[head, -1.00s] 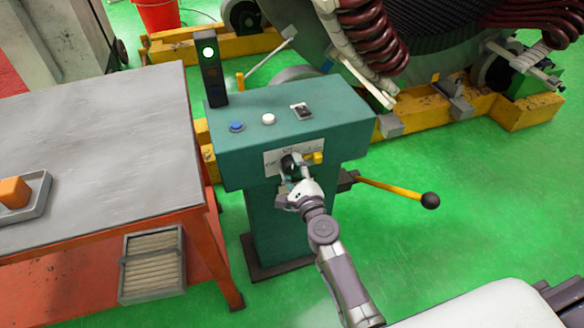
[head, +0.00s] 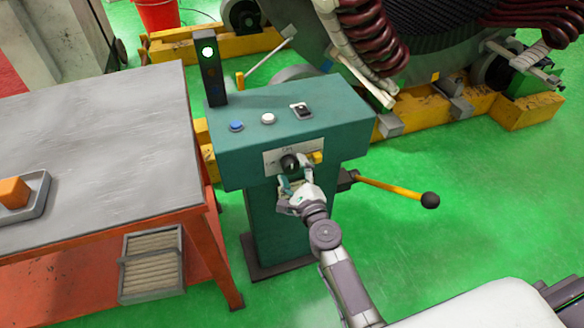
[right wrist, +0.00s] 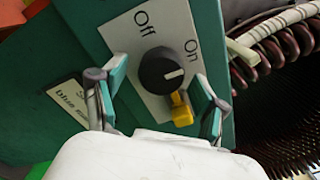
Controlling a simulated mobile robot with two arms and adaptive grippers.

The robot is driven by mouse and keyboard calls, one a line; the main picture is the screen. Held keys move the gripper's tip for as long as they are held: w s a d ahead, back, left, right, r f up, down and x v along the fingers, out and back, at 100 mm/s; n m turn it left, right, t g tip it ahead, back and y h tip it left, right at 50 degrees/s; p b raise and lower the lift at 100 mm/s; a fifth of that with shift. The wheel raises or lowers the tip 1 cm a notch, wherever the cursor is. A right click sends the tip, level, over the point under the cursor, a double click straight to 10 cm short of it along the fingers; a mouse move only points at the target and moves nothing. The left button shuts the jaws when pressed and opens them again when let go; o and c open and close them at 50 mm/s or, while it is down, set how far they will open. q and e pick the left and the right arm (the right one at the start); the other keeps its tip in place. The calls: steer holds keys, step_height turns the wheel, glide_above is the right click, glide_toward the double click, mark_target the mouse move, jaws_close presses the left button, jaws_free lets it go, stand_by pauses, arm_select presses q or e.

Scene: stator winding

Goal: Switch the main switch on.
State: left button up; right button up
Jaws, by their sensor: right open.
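The main switch is a black rotary knob (head: 289,163) on a white plate on the front of the green console (head: 235,165). In the right wrist view the knob (right wrist: 160,70) has a white mark pointing right, roughly toward the "On" label; "Off" is above. My right gripper (head: 294,179) is open just in front of and below the knob, apart from it. In the right wrist view its fingers (right wrist: 158,108) stand wide apart, with nothing between them held. My left gripper is out of view.
A yellow part (right wrist: 181,108) sits beside the knob. The console top has a blue button (head: 236,126), a white button (head: 268,118), and a light tower (head: 210,75) lit green. A lever (head: 400,190) sticks out right. A workbench (head: 100,130) stands left.

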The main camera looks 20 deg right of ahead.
steer(key=s, duration=1)
steer(key=shift+s+d, duration=0.2)
steer(key=shift+s, duration=0.2)
